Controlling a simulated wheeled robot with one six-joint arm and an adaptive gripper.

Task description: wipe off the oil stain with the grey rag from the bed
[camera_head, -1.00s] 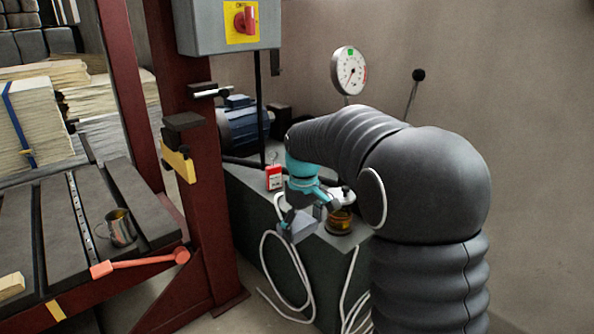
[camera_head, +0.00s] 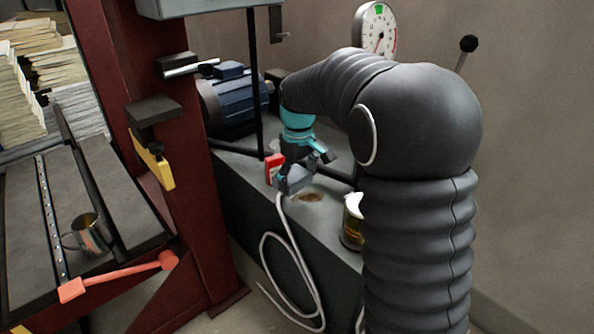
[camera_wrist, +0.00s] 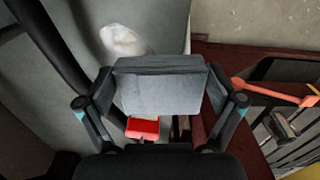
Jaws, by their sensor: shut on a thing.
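My gripper (camera_head: 303,168) is shut on the grey rag (camera_head: 291,181), a folded grey block. It holds the rag at the near edge of the dark green cabinet's top (camera_head: 333,212). In the wrist view the rag (camera_wrist: 160,87) fills the space between the two fingers (camera_wrist: 162,100). A small brown oil stain (camera_head: 312,197) shows on the cabinet top, just right of the rag. I cannot tell whether the rag touches the surface. The slatted grey bed (camera_head: 30,238) of the dark red machine is at the left.
A red box (camera_head: 273,167) stands behind the rag, and a glass jar with amber liquid (camera_head: 351,222) stands to the right. A metal mug (camera_head: 90,235) is on the bed. A white cable (camera_head: 301,262) hangs over the cabinet's front. A blue motor (camera_head: 234,101) is behind.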

